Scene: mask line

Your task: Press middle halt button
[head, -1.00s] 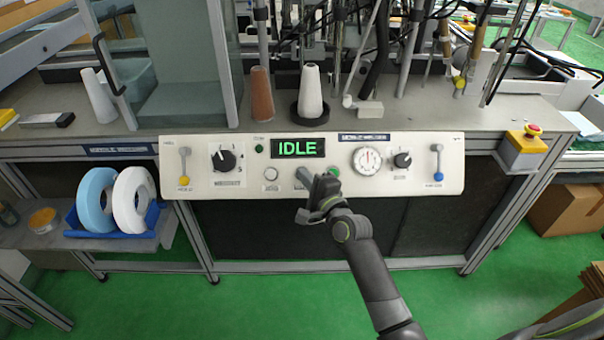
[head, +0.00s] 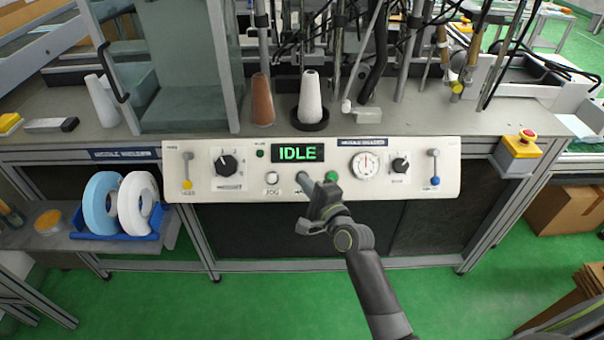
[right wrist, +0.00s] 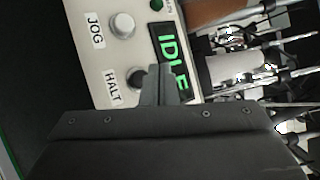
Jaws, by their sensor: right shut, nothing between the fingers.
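The halt button (right wrist: 135,77) shows in the right wrist view as a dark round knob beside the HALT label, partly covered by my fingers. My left gripper is not in view.
The panel also carries a dark knob (head: 226,165), a dial (head: 366,164) and levers at both ends. A red-topped yellow emergency stop box (head: 522,145) stands at the right. Cones stand on the bench above. White and blue rolls (head: 137,204) sit at lower left.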

